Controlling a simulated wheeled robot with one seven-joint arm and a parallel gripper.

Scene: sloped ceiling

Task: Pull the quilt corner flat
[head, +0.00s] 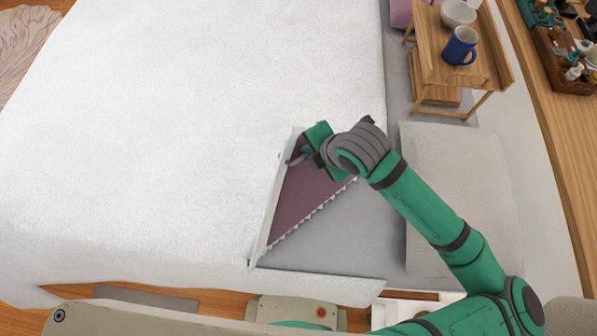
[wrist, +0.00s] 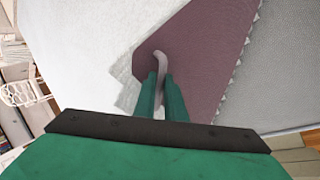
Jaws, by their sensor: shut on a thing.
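The white quilt (head: 190,110) covers most of the bed. Its near right corner is folded back, showing a purple underside (head: 296,205) with a toothed trim along one edge. My gripper (head: 303,156) is at the folded-back corner, on the inner side of the fold. In the wrist view, the fingers (wrist: 162,92) are shut on the quilt corner (wrist: 152,66), where the purple underside meets the white side. The purple flap (wrist: 205,55) spreads to the right of the fingers. The grey sheet (head: 335,235) lies bare beside the flap. My forearm hides part of the fold.
A pale pillow (head: 460,190) lies right of the bare sheet, partly under my arm. A wooden tray table (head: 465,65) with a blue mug (head: 460,46) and a white bowl (head: 458,13) stands at the top right. A wooden shelf (head: 560,130) runs along the right.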

